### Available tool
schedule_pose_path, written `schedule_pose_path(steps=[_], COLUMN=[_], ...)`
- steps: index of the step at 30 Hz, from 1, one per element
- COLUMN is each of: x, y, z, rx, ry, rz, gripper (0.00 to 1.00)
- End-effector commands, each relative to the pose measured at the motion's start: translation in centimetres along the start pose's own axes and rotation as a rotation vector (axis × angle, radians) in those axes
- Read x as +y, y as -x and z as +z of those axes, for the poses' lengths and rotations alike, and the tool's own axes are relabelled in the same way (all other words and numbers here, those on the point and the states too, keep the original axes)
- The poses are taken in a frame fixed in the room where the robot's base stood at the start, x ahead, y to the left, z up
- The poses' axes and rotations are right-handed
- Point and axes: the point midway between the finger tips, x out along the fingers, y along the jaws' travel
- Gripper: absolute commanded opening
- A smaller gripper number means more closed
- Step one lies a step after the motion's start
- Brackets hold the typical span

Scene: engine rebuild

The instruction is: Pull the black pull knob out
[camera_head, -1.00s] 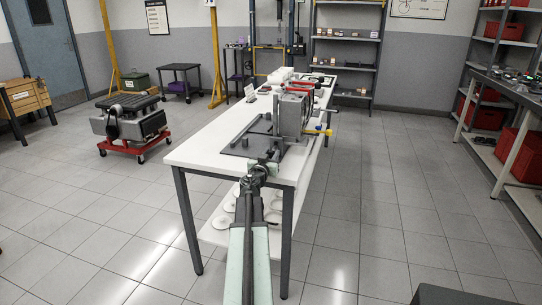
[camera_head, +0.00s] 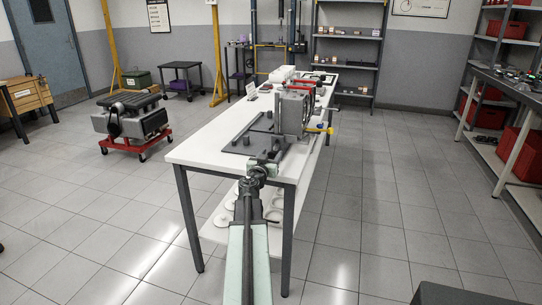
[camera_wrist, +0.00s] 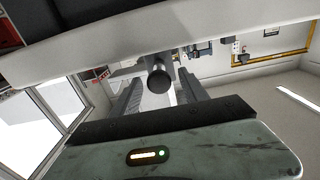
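The black pull knob (camera_wrist: 160,79) has a round dark end and a short grey shaft behind it in the wrist view. My gripper (camera_wrist: 160,88) is open, its two ribbed grey fingers apart on the left and right of the knob. I cannot tell whether the knob is fully between the fingertips or just beyond them. In the head view, my gripper (camera_head: 263,168) is at the near edge of the white table (camera_head: 205,145), in front of the grey fixture plate (camera_head: 240,146). The knob is too small or hidden to make out there.
A grey engine block (camera_head: 294,112) stands on the table behind the plate, with a yellow-handled part (camera_head: 318,130) on its right. White round parts lie on the lower shelf. An engine on a red dolly (camera_head: 136,149) stands left.

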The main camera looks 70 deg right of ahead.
Motion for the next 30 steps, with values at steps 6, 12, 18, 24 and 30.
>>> schedule_pose_path(steps=[6,12,18,24,30], x=[0.0,0.1,0.1,0.1,0.0], y=[-0.1,1.0,4.7,7.8,7.8], z=[0.0,0.0,0.0,0.0,0.0], rx=[0.000,0.000,0.000,0.000,0.000], ry=[0.001,0.001,0.001,0.000,0.000], rz=[0.001,0.000,-0.001,0.000,0.001], gripper=[0.51,0.51,0.51,0.51,0.51])
